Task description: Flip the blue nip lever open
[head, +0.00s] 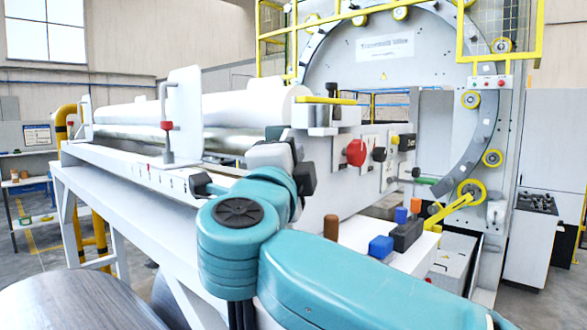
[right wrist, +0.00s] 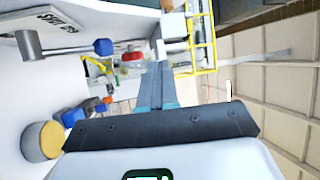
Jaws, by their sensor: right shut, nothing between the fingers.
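The blue nip lever shows in the right wrist view as a grey rod with a blue knob (right wrist: 103,47), running from a grey round pivot (right wrist: 28,45) on a white panel. In the head view a bit of blue (head: 275,132) shows just above my right wrist; I cannot tell if it is the same knob. My right gripper (right wrist: 156,70) is shut and empty, its fingers side by side, with the blue knob to their left in the picture and apart from them. In the head view its fingers are hidden by my teal arm. My left gripper is not in view.
A red knob (head: 356,152) and a black knob (head: 379,154) stick out of the machine's front. White rolls (head: 245,105) lie behind my wrist. A blue block (head: 381,246) and an orange-brown peg (head: 331,227) stand near my forearm. The large ring (head: 450,185) is at the right.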

